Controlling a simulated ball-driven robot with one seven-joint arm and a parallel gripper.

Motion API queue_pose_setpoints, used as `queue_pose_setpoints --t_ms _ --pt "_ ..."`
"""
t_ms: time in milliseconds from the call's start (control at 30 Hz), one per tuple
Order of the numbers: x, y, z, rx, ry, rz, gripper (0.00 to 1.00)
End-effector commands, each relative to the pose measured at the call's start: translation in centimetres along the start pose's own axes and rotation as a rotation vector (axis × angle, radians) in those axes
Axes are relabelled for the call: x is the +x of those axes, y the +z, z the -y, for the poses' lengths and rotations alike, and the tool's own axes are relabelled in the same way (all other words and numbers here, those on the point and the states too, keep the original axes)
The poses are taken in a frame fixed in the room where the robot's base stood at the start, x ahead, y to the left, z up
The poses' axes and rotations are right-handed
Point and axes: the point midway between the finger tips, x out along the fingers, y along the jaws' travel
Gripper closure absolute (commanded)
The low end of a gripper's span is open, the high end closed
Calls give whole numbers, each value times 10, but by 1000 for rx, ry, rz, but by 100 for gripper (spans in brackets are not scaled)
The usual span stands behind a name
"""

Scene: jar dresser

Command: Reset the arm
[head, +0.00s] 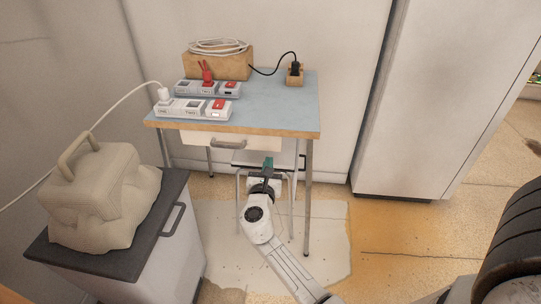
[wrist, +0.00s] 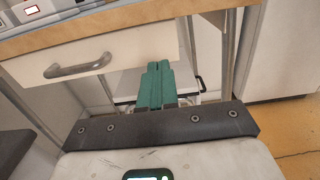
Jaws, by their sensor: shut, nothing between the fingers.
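My gripper (head: 268,163) is at the end of my white arm, in front of and below the table's front edge in the head view. In the wrist view my gripper (wrist: 158,68) shows two green fingers pressed together, shut and empty. Behind the fingers is the drawer (wrist: 100,62) under the tabletop, with a grey handle (wrist: 80,68) to the left of them. The drawer front (head: 210,140) and its handle also show in the head view, left of my gripper. I cannot tell whether the fingers touch anything.
The blue-topped table (head: 275,105) holds two power strips (head: 207,88), a wooden box (head: 225,65) with a coiled cable and a small socket block (head: 295,76). A beige bag (head: 100,195) sits on a dark-topped cabinet (head: 155,215) at left. A white cabinet (head: 430,90) stands at right. Floor at right is open.

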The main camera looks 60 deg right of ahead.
Motion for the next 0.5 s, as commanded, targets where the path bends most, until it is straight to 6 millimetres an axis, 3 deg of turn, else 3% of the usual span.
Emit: queue_pose_setpoints --t_ms 200,500 --pt "-39 0 -1 -2 4 -1 100" --pt "-58 0 0 -1 1 -1 100"
